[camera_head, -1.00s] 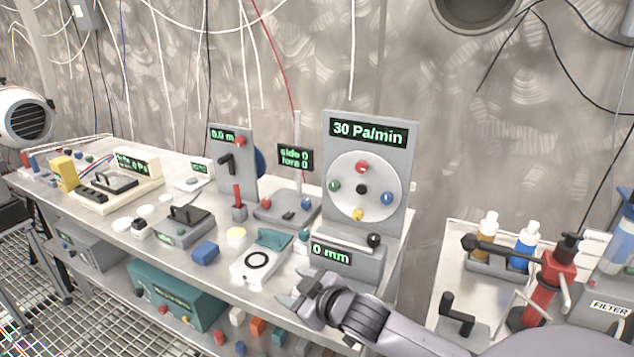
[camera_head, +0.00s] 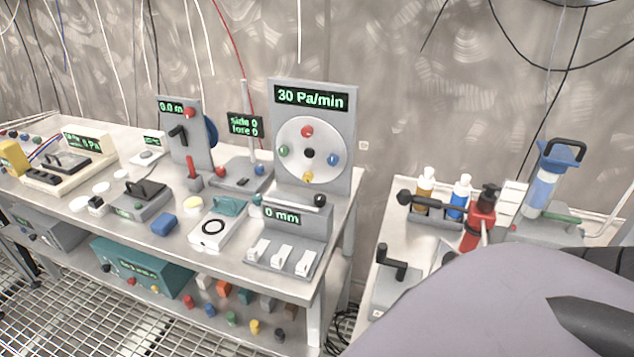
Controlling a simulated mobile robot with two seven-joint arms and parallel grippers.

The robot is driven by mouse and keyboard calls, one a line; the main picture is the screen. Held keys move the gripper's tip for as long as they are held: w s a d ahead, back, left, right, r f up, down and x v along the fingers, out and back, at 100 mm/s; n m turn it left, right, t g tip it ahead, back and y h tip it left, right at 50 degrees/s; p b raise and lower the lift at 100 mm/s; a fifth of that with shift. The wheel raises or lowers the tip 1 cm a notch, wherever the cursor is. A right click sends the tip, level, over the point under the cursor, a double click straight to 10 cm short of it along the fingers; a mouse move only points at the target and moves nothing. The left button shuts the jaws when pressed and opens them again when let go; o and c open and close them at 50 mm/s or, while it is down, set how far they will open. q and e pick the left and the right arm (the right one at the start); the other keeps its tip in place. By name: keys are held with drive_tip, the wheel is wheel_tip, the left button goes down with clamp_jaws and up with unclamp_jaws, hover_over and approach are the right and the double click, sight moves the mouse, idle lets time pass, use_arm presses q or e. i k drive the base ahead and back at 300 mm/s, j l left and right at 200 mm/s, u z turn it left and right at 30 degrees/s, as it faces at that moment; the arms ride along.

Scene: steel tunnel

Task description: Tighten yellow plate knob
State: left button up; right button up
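The yellow knob (camera_head: 307,177) sits at the bottom of a round pale plate (camera_head: 325,139) on an upright grey panel (camera_head: 340,185) at the back right of the bench. A red knob (camera_head: 307,131) is at the top of the plate, a green one (camera_head: 284,150) at left, a blue one (camera_head: 333,159) at right and a black one (camera_head: 309,153) in the centre. The panel's display (camera_head: 311,97) reads 30 Pa/min. A large purple link of my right arm fills the lower right, well away from the plate. Neither gripper's fingers show.
Below the plate, a grey device (camera_head: 290,225) reads 0 mm and has white levers in front. Other instruments crowd the bench (camera_head: 120,225) to the left. A side table (camera_head: 385,225) at right holds bottles and a red pump (camera_head: 479,220). A gap separates both tables.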

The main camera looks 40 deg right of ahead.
sight(308, 176)
drive_tip(key=k+l+z, duration=0.1)
drive_tip(key=k+z, duration=0.4)
drive_tip(key=z, duration=1.25)
drive_tip(key=i+j+z, duration=0.15)
drive_tip(key=j, duration=0.2)
drive_tip(key=j+z, duration=0.2)
drive_tip(key=i+j, duration=0.1)
drive_tip(key=j, duration=1)
drive_tip(key=i+j, duration=0.15)
drive_tip(key=j, duration=0.35)
